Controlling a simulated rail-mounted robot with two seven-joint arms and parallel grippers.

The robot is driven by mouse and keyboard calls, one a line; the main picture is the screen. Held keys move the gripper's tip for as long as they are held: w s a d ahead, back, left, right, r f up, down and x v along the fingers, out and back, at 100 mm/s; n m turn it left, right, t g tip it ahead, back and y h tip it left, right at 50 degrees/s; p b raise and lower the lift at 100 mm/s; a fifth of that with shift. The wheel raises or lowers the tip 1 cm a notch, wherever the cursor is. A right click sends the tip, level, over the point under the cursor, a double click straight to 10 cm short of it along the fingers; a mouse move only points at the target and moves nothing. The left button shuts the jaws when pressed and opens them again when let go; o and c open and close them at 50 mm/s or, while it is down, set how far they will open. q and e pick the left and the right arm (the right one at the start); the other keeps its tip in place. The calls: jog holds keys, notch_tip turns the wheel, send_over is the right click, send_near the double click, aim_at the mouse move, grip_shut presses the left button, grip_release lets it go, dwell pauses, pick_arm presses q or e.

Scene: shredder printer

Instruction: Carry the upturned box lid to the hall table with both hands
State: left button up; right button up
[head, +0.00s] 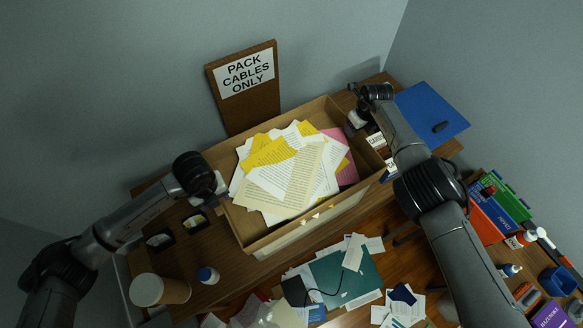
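The upturned box lid (333,206) is a shallow brown cardboard tray in the middle of the head view, tilted in the picture. It holds a heap of white, cream, yellow and pink papers (285,175). My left gripper (220,184) is at the lid's left wall. My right gripper (354,119) is at its right wall, near the far corner. The fingers are small and partly hidden, so I cannot tell whether either one grips the wall. The lid is over a brown wooden table (215,255); I cannot tell whether it rests on it.
A "PACK CABLES ONLY" board (246,85) leans on the wall behind. A paper cup (160,290) and small bottle (208,275) stand front left. A blue folder (432,112) lies at the right. Papers and a green sheet (345,280) litter the floor. A crowded shelf (535,265) stands far right.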

pick_arm(q)
grip_shut()
pick_arm(e)
grip_shut()
dwell(0.4)
